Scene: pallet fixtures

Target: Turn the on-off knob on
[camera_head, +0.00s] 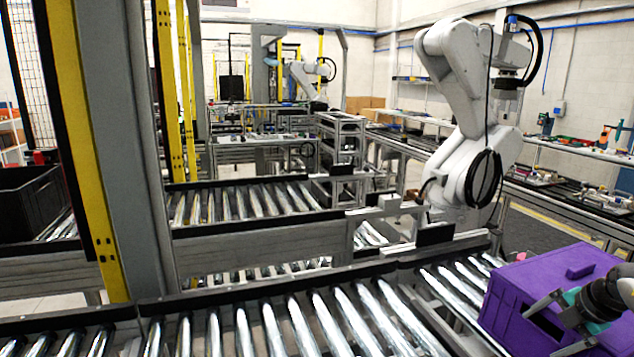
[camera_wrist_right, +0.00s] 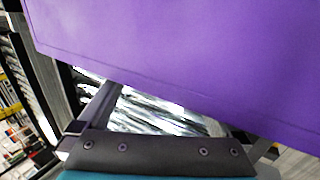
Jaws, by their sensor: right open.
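A purple box (camera_head: 520,285) stands on the roller conveyor at the lower right of the head view. A small raised purple bar (camera_head: 580,271) lies on its top face; I cannot tell whether this is the on-off knob. My right gripper (camera_head: 552,327) is open in front of the box's near side, its fingers pointing left, by a dark recess in that side. I see nothing between the fingers. In the right wrist view the box's plain purple surface (camera_wrist_right: 190,60) fills the top, close beyond a dark gripper part. No knob shows there. My left gripper is out of view.
Shiny conveyor rollers (camera_head: 300,325) run along the front, with black side rails. A grey and yellow post (camera_head: 110,150) stands at the left. A white robot arm (camera_head: 470,120) stands behind the box. A black crate (camera_head: 32,205) is at far left.

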